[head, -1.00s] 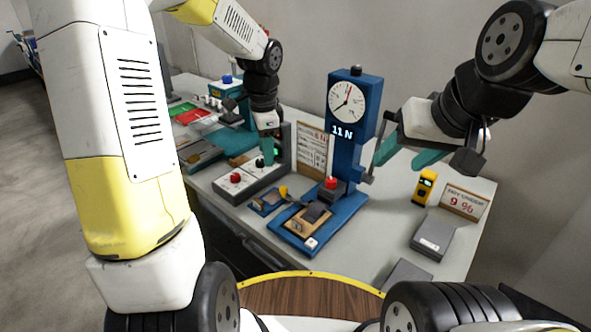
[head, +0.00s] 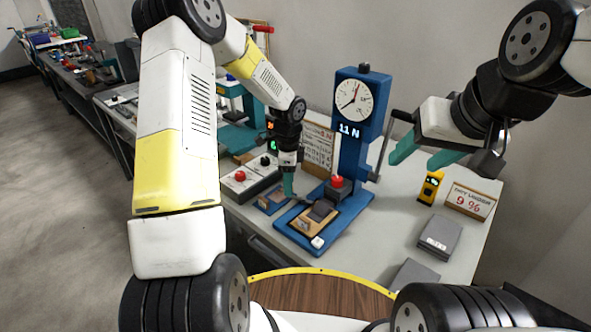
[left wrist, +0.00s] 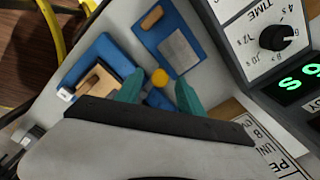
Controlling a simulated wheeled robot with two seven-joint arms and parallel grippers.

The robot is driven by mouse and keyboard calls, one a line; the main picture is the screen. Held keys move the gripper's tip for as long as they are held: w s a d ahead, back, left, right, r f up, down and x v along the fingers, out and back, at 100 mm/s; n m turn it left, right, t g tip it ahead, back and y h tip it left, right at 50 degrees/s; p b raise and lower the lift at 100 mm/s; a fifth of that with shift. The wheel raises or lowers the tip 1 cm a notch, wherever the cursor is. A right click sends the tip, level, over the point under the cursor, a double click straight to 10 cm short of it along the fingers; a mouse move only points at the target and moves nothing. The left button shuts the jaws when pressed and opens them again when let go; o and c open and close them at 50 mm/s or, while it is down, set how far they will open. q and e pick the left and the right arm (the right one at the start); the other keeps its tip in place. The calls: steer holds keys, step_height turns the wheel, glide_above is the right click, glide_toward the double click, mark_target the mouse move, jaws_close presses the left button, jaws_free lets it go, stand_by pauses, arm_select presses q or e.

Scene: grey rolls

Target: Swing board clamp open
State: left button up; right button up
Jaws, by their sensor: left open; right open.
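A small blue fixture (head: 275,201) lies left of the blue press (head: 352,130). In the left wrist view this fixture (left wrist: 166,25) carries a grey plate and a wooden block. A yellow knob (left wrist: 160,77) shows between the teal fingertips of my left gripper (left wrist: 160,90); I take it for the clamp's handle. In the head view my left gripper (head: 291,190) hides the knob and points down beside the fixture. It is open; contact with the knob cannot be told. My right gripper (head: 423,155) is open and empty, right of the press.
The press base holds a wooden block with a dark pad (head: 320,211) and a red button (head: 337,181). A timer box (head: 247,178) stands at the left. A yellow device (head: 430,187), a sign (head: 469,201) and a grey box (head: 439,237) stand at the right.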

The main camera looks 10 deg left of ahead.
arm_select(q)
steer(key=shift+f, duration=0.25)
steer(key=shift+c, duration=0.3)
jaws_close()
